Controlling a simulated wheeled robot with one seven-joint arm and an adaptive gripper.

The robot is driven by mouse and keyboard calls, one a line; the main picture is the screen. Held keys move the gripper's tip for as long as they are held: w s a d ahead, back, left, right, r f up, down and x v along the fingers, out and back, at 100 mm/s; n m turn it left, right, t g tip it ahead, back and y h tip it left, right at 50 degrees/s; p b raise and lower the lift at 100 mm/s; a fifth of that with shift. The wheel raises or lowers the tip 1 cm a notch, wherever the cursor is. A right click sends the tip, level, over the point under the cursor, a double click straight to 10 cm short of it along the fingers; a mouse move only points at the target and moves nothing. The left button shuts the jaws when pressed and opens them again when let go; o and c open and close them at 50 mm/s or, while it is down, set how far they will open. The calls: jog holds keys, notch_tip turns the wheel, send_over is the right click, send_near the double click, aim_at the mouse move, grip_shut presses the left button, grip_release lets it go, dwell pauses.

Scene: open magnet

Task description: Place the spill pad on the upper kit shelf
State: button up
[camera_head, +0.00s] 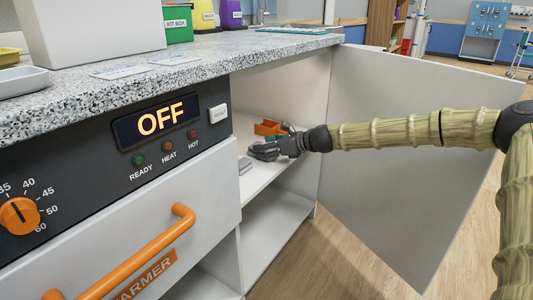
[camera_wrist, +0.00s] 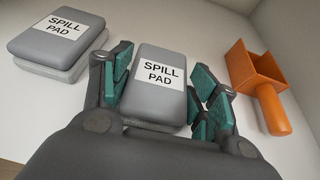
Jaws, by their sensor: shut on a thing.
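A grey spill pad (camera_wrist: 162,84) with a white label lies between the fingers of my gripper (camera_wrist: 163,92) in the wrist view. The teal finger pads are on either side of it, and the gripper is shut on it. In the head view my gripper (camera_head: 262,151) reaches into the open cabinet, over the upper shelf (camera_head: 262,173). The held pad is hard to make out there. Whether it touches the shelf I cannot tell. To its left in the wrist view, another spill pad (camera_wrist: 60,33) lies on top of a lighter grey pad (camera_wrist: 48,68).
An orange scoop (camera_wrist: 262,88) lies right of my gripper, and also shows in the head view (camera_head: 268,127). The cabinet door (camera_head: 410,140) stands open on the right. A lower shelf (camera_head: 275,232) is bare where visible. An orange handle (camera_head: 130,260) sticks out from the warmer at front left.

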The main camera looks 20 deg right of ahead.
dwell(0.3)
jog(key=o, duration=1.1)
jog(key=shift+f, duration=0.1)
jog(key=shift+s+d+r+p, duration=0.15)
jog(key=shift+s+r+p, duration=0.05)
jog(key=shift+r+p, duration=0.15)
jog(key=p+v, duration=0.5)
jog(key=v, duration=0.6)
jog(key=shift+s+p, duration=0.15)
jog(key=shift+p, duration=0.15)
